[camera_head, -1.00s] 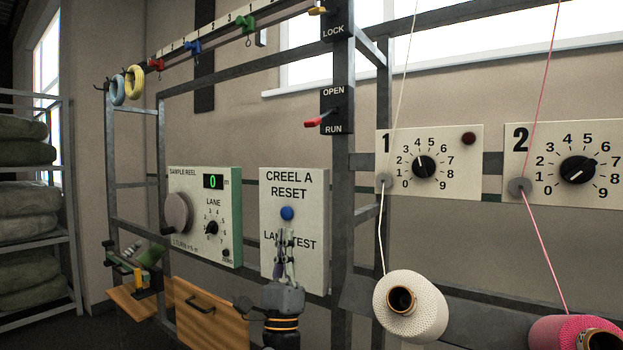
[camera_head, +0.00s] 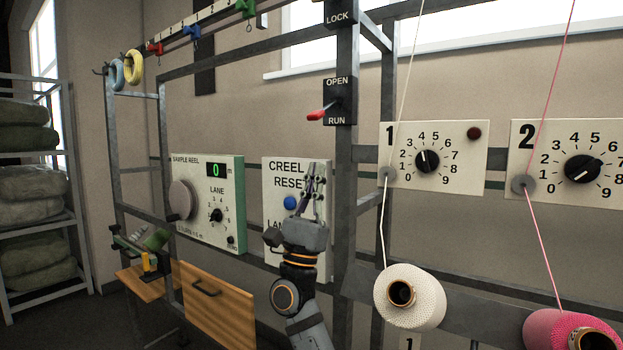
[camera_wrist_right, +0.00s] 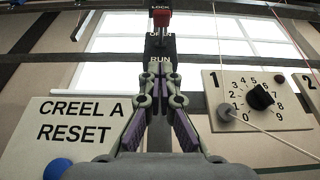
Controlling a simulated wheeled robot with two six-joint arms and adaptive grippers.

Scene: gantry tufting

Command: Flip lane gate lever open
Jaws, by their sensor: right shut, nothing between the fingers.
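The lane gate lever has a red handle (camera_head: 319,114) and sits on a black plate (camera_head: 341,88) marked OPEN above and RUN below, on the grey upright. The handle sticks out to the left, near the RUN end. In the right wrist view the red handle (camera_wrist_right: 161,18) is at the top centre, beyond the fingertips. My right gripper (camera_head: 316,166) is shut and empty, pointing up below the lever and apart from it. It also shows in the right wrist view (camera_wrist_right: 160,68), its fingertips just under the word RUN. My left gripper is not in view.
The CREEL A RESET panel (camera_head: 272,172) with a blue button (camera_head: 290,203) is behind my right gripper. Dial panel 1 (camera_head: 460,165), a white yarn cone (camera_head: 425,290) and its thread are to the right. The sample reel box (camera_head: 230,235) stands to the left.

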